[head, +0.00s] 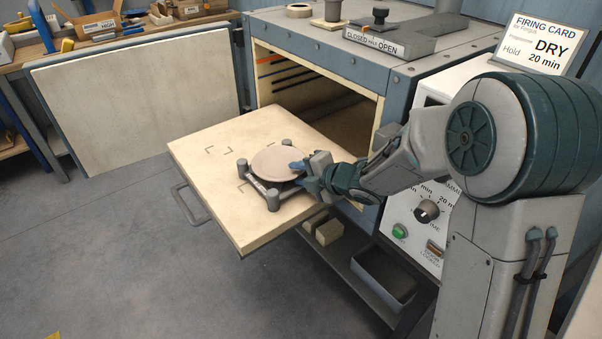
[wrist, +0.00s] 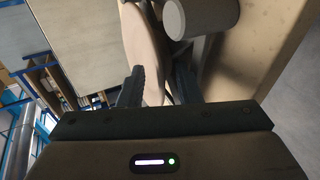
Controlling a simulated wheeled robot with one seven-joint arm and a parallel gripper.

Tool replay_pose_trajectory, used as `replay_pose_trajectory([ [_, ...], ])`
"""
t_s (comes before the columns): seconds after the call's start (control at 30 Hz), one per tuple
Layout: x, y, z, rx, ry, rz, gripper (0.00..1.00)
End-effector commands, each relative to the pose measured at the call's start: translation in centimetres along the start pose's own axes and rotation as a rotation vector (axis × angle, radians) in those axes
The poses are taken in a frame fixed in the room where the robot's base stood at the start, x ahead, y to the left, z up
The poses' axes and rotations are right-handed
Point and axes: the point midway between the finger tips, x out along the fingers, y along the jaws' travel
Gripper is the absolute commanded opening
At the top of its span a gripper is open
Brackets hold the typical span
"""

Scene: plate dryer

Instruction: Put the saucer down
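The saucer (head: 275,163), a flat pinkish disc, lies about level at the grey stand (head: 272,201) with round corner posts; whether it bears fully on it is hard to tell. The stand is on the pale pulled-out shelf (head: 240,236). My gripper (head: 304,174) is at the saucer's right rim, one blue finger above the rim and one lower. In the wrist view the saucer (wrist: 150,50) edge lies between my fingers (wrist: 158,84), with a gap visible, so the gripper looks open around the rim. A post (wrist: 205,18) stands close by. The rim's far underside is hidden.
The dryer (head: 320,85) stands open behind the shelf, its door (head: 140,95) swung left. Corner marks (head: 217,149) show on bare shelf left of the stand. A control panel (head: 420,215) is at the right, near my arm. The floor in front is clear.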

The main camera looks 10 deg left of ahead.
Motion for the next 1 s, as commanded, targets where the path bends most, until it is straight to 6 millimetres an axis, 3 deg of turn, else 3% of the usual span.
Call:
replay_pose_trajectory([
  [0.53, -10.3, 0.1, 0.1, 0.000, -0.005, 0.001, 0.31],
  [0.7, -11.6, 0.0, 0.0, 0.000, -0.002, 0.000, 0.31],
  [1.0, -11.8, 0.0, 0.0, 0.001, -0.001, 0.000, 0.31],
])
